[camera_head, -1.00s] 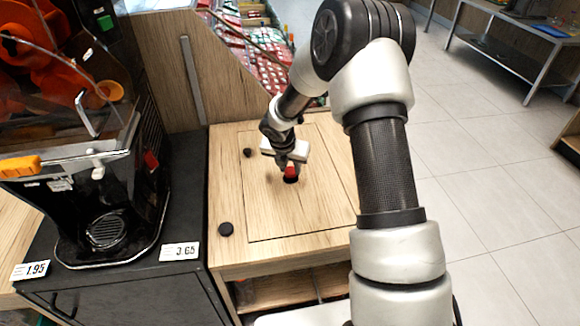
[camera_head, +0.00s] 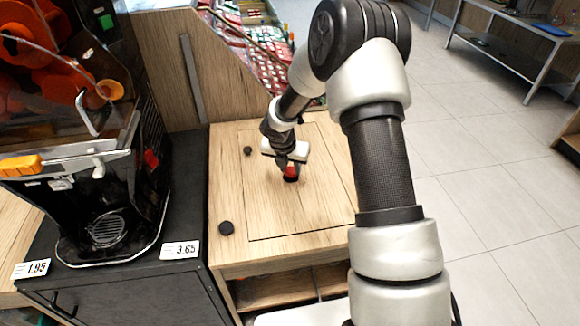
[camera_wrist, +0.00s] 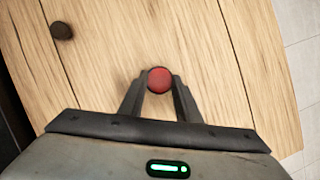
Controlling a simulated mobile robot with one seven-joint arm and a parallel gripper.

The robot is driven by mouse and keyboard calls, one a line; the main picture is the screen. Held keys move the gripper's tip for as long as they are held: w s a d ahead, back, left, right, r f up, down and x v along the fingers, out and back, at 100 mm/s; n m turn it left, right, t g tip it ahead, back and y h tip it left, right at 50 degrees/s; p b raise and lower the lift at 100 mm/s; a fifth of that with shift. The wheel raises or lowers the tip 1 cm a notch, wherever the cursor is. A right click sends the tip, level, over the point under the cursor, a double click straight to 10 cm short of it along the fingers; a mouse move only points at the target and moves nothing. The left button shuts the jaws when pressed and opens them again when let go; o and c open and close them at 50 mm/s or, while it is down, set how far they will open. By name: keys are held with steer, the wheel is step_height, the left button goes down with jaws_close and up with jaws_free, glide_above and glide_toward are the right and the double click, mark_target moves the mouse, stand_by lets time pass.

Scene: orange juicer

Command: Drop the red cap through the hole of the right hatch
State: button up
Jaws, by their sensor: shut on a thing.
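My gripper (camera_head: 289,165) is shut on the red cap (camera_head: 290,171) above the wooden hatch (camera_head: 300,215) of the counter. In the wrist view the round red cap (camera_wrist: 160,80) sits between the two fingertips. In the head view a dark round hole (camera_head: 291,179) shows just below the cap; part of it is hidden by the cap. In the wrist view the hole is hidden. I cannot tell exactly how far the cap is above the hole.
The black juicer (camera_head: 110,190) stands on a dark cabinet to the left. Red goods (camera_head: 255,55) lie behind. Open floor is at right.

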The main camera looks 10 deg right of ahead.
steer(key=o, duration=1.4)
step_height(320, 180, up, 7)
steer(key=p, duration=0.7)
